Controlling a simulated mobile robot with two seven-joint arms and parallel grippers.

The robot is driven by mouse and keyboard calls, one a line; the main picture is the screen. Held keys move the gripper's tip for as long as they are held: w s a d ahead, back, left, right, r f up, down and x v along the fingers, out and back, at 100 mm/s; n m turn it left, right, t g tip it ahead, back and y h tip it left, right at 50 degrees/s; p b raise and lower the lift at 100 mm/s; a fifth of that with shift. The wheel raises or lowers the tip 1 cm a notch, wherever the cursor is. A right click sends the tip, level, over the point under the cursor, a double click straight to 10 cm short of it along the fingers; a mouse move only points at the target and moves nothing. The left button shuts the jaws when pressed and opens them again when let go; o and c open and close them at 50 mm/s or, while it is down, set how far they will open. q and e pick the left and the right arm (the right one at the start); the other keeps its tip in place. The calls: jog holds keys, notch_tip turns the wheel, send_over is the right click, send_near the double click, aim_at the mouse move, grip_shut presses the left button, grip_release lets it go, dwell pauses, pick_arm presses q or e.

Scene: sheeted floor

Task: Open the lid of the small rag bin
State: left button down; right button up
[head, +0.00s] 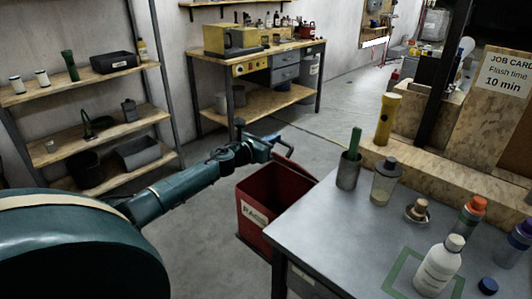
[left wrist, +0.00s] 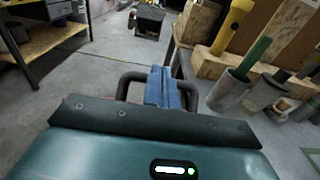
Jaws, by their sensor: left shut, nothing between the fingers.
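The red rag bin (head: 251,222) stands on the floor beside the near left side of the metal table, with a white label on its front. The table covers part of its right side. My left gripper (head: 282,147) is above the bin's back edge, apart from the label side. In the left wrist view its blue fingers (left wrist: 164,88) are together with nothing between them. I cannot tell whether they touch the bin. My right gripper is not in view.
The metal table (head: 330,225) holds a white bottle (head: 438,266), a cup with a green-handled tool (head: 349,170) and several other containers. A shelf rack (head: 95,130) is at left and a wooden workbench (head: 262,95) behind. Floor between them is clear.

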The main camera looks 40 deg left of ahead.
pick_arm(q)
jog(key=w, duration=0.1)
jog(key=w+r, duration=0.1)
jog(key=w, duration=0.1)
jog(key=shift+d+r, duration=0.1)
jog(key=shift+r, duration=0.2)
jog(key=shift+w+f, duration=0.1)
jog(key=shift+w, duration=0.1)
jog(key=shift+s, duration=0.25)
dwell(0.6)
